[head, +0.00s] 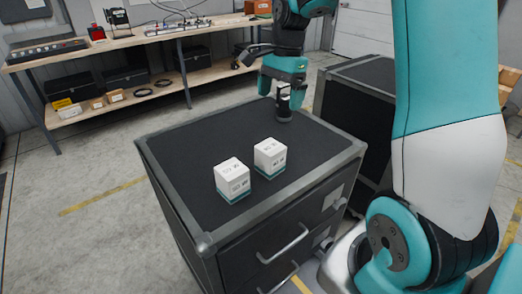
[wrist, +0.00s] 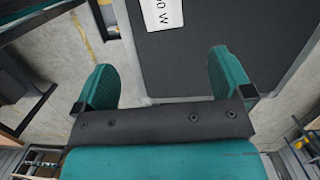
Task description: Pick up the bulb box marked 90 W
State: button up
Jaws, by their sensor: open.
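Two white bulb boxes with teal lower bands stand apart on a dark cabinet top (head: 190,150). The left box (head: 232,175) and the right box (head: 270,153) have small dark print that appears upside down; I cannot read either wattage surely. In the wrist view, one white box face (wrist: 161,12) is cut off by the top edge. It shows "0 W", with the leading digit unclear; which box it is I cannot tell. My gripper (head: 281,92) is over the cabinet's far part, behind the boxes. Its teal fingers are spread in the wrist view (wrist: 163,75), with nothing held between them.
The cabinet has a raised grey rim. A second dark cabinet (head: 358,88) stands at right. A wooden bench (head: 140,38) with tools and bins stands behind. Floor at left is clear.

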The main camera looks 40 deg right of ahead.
aim_at(271, 146)
jog(key=f, duration=0.3)
jog(key=a+f+p, duration=0.1)
jog(key=f, duration=0.3)
jog(key=a+f, duration=0.1)
jog(key=f, duration=0.3)
jog(key=shift+p, duration=0.35)
jog(key=shift+a+f+p, duration=0.15)
jog(key=shift+f+p, duration=0.35)
jog(key=shift+f, duration=1.05)
jog(key=shift+a+f+p, duration=0.15)
jog(key=shift+f+p, duration=0.35)
jog(key=shift+f, duration=1)
jog(key=shift+c, duration=0.5)
jog(key=c, duration=1)
